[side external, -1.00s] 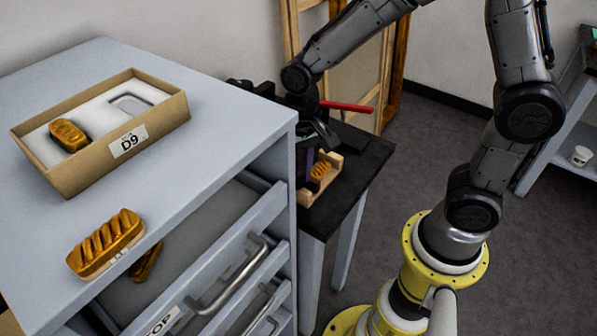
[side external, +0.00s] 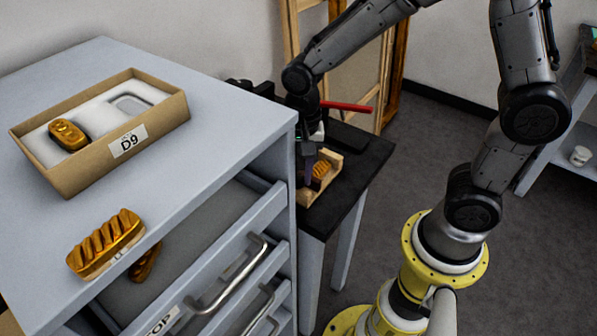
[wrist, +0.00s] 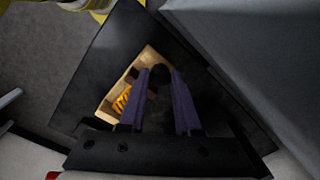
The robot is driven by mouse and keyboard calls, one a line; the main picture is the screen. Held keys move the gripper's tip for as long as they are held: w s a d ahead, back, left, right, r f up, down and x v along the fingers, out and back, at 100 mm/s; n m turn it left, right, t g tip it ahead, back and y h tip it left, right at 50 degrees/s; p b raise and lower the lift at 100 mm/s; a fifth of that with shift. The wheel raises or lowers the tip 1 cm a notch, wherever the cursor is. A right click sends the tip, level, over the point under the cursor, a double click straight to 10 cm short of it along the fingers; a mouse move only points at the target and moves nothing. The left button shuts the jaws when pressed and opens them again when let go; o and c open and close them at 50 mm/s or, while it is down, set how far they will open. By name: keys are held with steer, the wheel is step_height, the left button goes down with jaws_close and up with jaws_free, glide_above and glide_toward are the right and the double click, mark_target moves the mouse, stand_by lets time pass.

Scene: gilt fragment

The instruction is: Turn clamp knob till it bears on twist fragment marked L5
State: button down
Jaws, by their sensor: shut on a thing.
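The gold twist fragment (side external: 321,170) sits in a pale wooden clamp frame (side external: 335,160) on the small black table. In the wrist view the fragment (wrist: 121,101) shows as orange ridges to the left of my fingers, inside the frame (wrist: 150,56). No L5 mark is readable. My gripper (side external: 307,165) points down at the frame's near left side and partly hides it. In the wrist view its two purple fingers are shut on the dark round clamp knob (wrist: 161,75). Whether the clamp touches the fragment cannot be told.
A grey cabinet (side external: 225,110) stands close at left with open drawers. On it are a cardboard box (side external: 85,165) marked D9, holding a gold piece, and a loose ridged gold fragment (side external: 106,242). Another piece (side external: 146,262) lies in the drawer. A red bar (side external: 347,106) is behind.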

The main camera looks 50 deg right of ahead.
mark_target(301, 178)
steer(key=shift+w+r, duration=0.1)
steer(key=shift+r, duration=0.05)
steer(key=c, duration=0.6)
jaws_free()
step_height(301, 178, up, 14)
steer(key=shift+s+d, duration=0.15)
steer(key=shift+s, duration=0.1)
